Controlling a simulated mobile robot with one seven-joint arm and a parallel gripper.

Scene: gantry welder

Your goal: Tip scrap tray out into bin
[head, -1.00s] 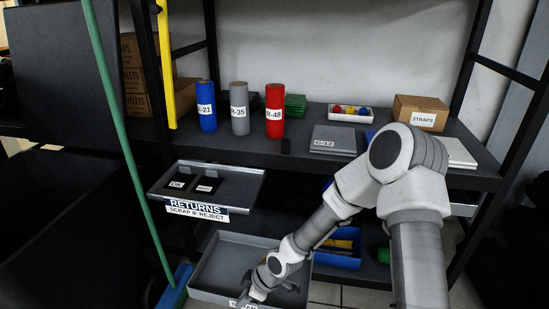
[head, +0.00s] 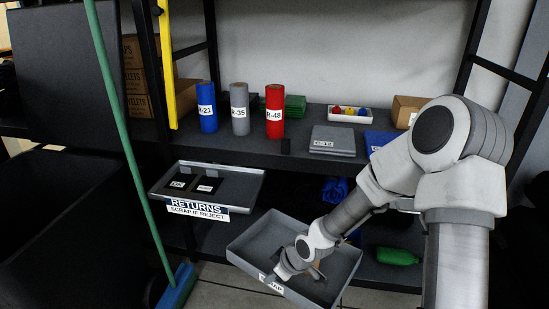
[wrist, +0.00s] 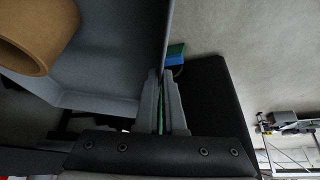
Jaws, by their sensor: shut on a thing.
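The scrap tray (head: 252,243) is a shallow grey tray with a white label on its front edge. It is in the lower middle of the head view, turned at an angle, in front of the shelf. My gripper (head: 275,278) is shut on its front wall near the label. In the wrist view my gripper's fingers (wrist: 162,103) are close together beside the tray wall (wrist: 110,70). A tan cardboard roll (wrist: 40,35) lies in the tray; my arm hides most of the contents in the head view. A large black open bin (head: 65,165) stands at the left.
A green-handled broom (head: 122,130) with a blue head leans between the bin and the shelf. The returns tray (head: 250,190) juts out from the shelf above and left of the scrap tray. A green bottle (head: 397,256) lies on the lower shelf at right.

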